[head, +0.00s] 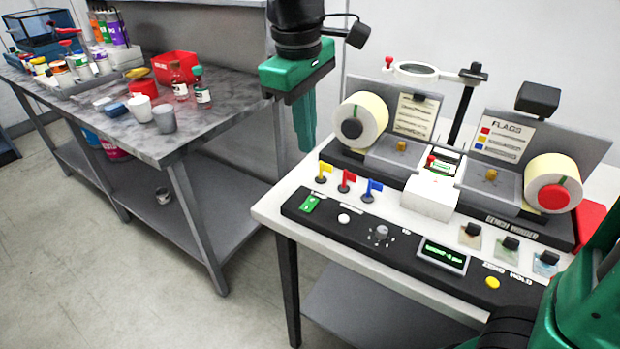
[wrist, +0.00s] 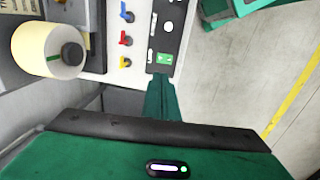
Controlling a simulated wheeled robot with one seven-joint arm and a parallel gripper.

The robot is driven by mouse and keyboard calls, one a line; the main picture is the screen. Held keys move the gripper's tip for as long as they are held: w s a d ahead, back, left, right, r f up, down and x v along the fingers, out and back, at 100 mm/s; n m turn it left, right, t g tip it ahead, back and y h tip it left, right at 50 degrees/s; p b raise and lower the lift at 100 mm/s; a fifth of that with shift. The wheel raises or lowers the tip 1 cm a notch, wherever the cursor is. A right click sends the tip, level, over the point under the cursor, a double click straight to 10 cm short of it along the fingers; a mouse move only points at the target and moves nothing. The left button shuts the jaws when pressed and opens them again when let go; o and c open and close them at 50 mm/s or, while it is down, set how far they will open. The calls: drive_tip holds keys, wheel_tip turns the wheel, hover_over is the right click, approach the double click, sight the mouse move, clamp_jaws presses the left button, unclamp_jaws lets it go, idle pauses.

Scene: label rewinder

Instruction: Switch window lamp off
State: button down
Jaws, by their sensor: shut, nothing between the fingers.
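The label rewinder (head: 440,262) stands on a white-topped bench. Its white window box (head: 432,191) sits at the middle, between two label rolls, and looks bright on top. The black control strip along its front carries a green rocker switch (head: 310,203), a white button (head: 343,218) and a grey knob (head: 381,233). I cannot read which control belongs to the window lamp. My gripper (head: 305,148) is shut and empty, pointing down above and left of the strip. In the wrist view its fingers (wrist: 160,80) appear just below the green rocker switch (wrist: 163,58), with no clear contact.
Yellow, red and blue flag levers (head: 346,181) stand behind the strip. Black toggles (head: 510,243) and a yellow button (head: 492,282) sit at the right. A magnifier ring (head: 415,70) rises behind. A grey workbench (head: 225,112) with bottles and cups is at left.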

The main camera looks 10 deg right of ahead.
sight(309, 204)
drive_tip(key=f, duration=0.4)
drive_tip(key=w+f, duration=0.1)
drive_tip(key=f, duration=0.4)
drive_tip(key=d+f, duration=0.1)
drive_tip(key=f, duration=0.4)
drive_tip(key=shift+w+d, duration=0.1)
drive_tip(key=shift+w, duration=0.05)
drive_tip(key=shift+s+a, duration=0.45)
drive_tip(key=shift+s, duration=0.15)
drive_tip(key=shift+r, duration=0.2)
wheel_tip(309, 204, up, 14)
drive_tip(key=s+a, duration=0.1)
drive_tip(key=shift+f, duration=0.2)
idle(0.4)
drive_tip(key=shift+w+d, duration=0.35)
drive_tip(key=shift+d, duration=0.15)
idle(0.4)
